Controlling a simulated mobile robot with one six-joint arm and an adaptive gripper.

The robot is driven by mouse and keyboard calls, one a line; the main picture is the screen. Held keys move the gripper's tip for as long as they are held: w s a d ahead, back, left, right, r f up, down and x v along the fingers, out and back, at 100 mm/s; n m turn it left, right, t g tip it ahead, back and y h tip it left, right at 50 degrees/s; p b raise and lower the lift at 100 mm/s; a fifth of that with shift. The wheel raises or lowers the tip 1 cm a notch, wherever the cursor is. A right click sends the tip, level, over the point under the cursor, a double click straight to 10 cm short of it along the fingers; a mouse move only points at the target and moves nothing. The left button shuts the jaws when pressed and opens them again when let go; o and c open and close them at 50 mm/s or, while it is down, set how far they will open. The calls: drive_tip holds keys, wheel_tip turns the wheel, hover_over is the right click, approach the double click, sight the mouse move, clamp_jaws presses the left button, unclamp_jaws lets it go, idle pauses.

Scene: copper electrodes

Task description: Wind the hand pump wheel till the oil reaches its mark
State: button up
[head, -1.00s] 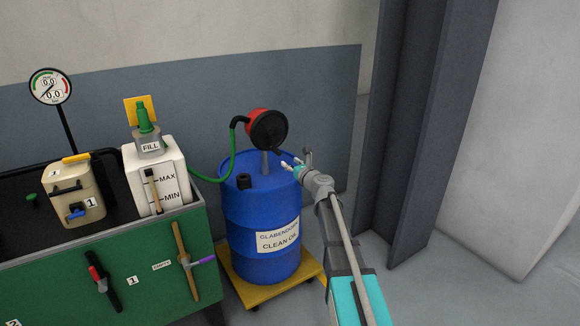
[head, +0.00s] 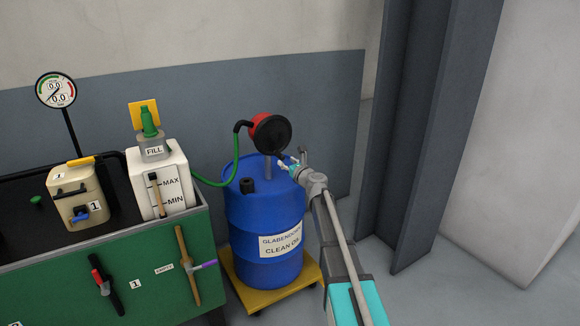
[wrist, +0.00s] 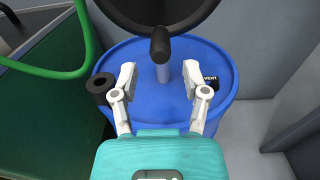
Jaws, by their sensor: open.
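The hand pump wheel (head: 270,134) is a black disc on a red pump body (head: 255,122) above the blue oil drum (head: 250,218). In the wrist view the black wheel (wrist: 160,12) fills the top, and its dark handle knob (wrist: 160,45) hangs at its lower edge. My gripper (head: 292,160) is open and empty just below and right of the wheel. In the wrist view its two fingers (wrist: 160,85) stand apart, below the knob and not touching it. The white tank (head: 160,182) has a sight gauge (head: 156,195) marked MAX and MIN; its oil level is too small to tell.
A black cap (head: 247,186) sits on the drum top. The drum stands on a yellow dolly (head: 255,298). A grey steel column (head: 415,150) rises to the right.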

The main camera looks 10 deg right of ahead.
sight(283, 159)
drive_tip(key=shift+x, duration=2.2)
drive_tip(key=shift+w+a, duration=0.1)
drive_tip(key=shift+w, duration=0.25)
clamp_jaws()
